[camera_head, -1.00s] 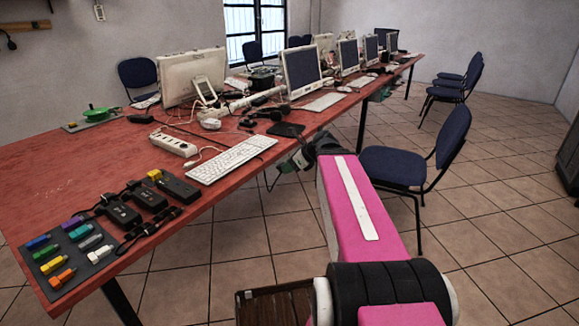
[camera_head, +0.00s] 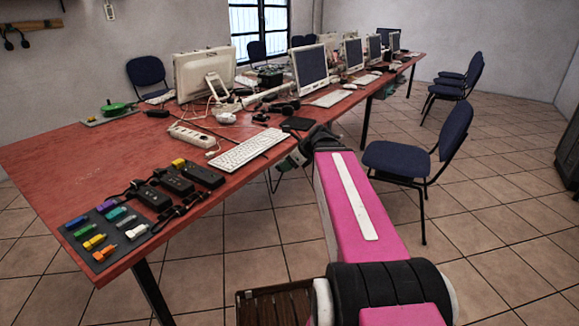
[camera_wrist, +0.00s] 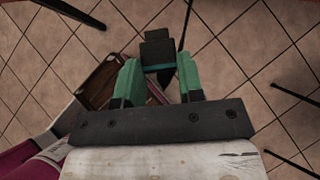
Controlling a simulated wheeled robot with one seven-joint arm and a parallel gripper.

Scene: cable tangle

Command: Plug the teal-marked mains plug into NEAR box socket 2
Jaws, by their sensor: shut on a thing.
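My gripper (camera_wrist: 159,66) is shut on a dark plug (camera_wrist: 157,48), which sits between the two green fingers in the wrist view. A narrow teal-looking band shows on the plug near the fingers. Its pins cannot be made out. In the head view my gripper (camera_head: 297,157) hangs beside the table's right edge, past the white keyboard, partly hidden by my arm. A white multi-socket box (camera_head: 192,135) lies on the table behind the keyboard. Its socket numbers are too small to read, and I cannot tell whether it is the NEAR box.
The red table (camera_head: 60,165) carries several black adapters (camera_head: 176,184), a dark pad (camera_head: 83,246) with coloured pieces, the keyboard (camera_head: 250,149), and computers farther back. A blue chair (camera_head: 405,160) stands right of my arm. The wrist view shows mostly tiled floor below the plug.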

